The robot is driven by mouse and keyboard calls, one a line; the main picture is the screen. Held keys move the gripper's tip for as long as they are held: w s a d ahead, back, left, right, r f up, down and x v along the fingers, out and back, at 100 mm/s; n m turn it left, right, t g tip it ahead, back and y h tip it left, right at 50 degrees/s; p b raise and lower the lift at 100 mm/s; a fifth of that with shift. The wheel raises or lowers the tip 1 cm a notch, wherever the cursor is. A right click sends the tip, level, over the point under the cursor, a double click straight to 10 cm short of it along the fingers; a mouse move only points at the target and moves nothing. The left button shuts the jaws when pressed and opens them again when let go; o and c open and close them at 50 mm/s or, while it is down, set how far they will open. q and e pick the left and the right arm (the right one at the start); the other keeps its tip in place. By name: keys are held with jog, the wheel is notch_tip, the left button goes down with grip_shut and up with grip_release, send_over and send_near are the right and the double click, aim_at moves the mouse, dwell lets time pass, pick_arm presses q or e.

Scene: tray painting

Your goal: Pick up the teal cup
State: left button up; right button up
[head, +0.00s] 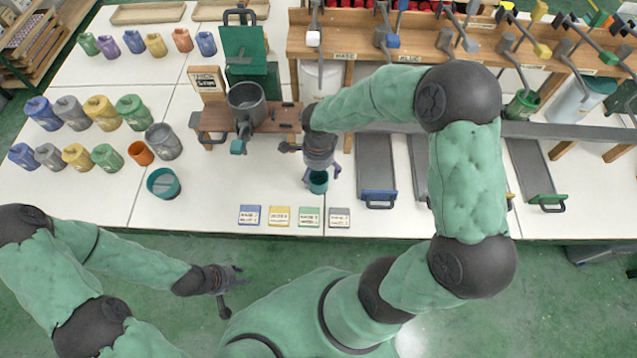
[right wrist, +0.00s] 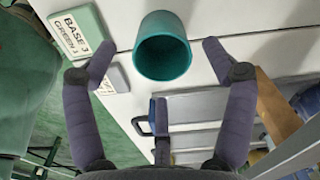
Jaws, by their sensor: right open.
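The teal cup (head: 318,182) stands on the white table near its front edge, partly covered by my right gripper (head: 314,163) in the head view. In the right wrist view the empty cup (right wrist: 163,50) shows its open mouth between the two spread fingertips of my right gripper (right wrist: 158,56). That gripper is open, with a gap on each side of the cup. My left gripper (head: 234,288) is off the table over the green floor, with its fingers apart and nothing in them.
Label cards (head: 310,216) lie at the front edge, close to the cup. A wider teal container (head: 163,183) stands to the left. A wooden stand with a grey pot (head: 247,103) is behind. A grey tray with a blue end (head: 377,170) lies to the right.

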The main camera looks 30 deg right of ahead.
aim_at(319, 177)
notch_tip(319, 177, down, 4)
jog(key=shift+w+f+b, duration=0.1)
jog(key=shift+b, duration=0.45)
jog(key=c, duration=1.2)
jog(key=shift+c, duration=0.2)
jog(key=shift+r, duration=0.25)
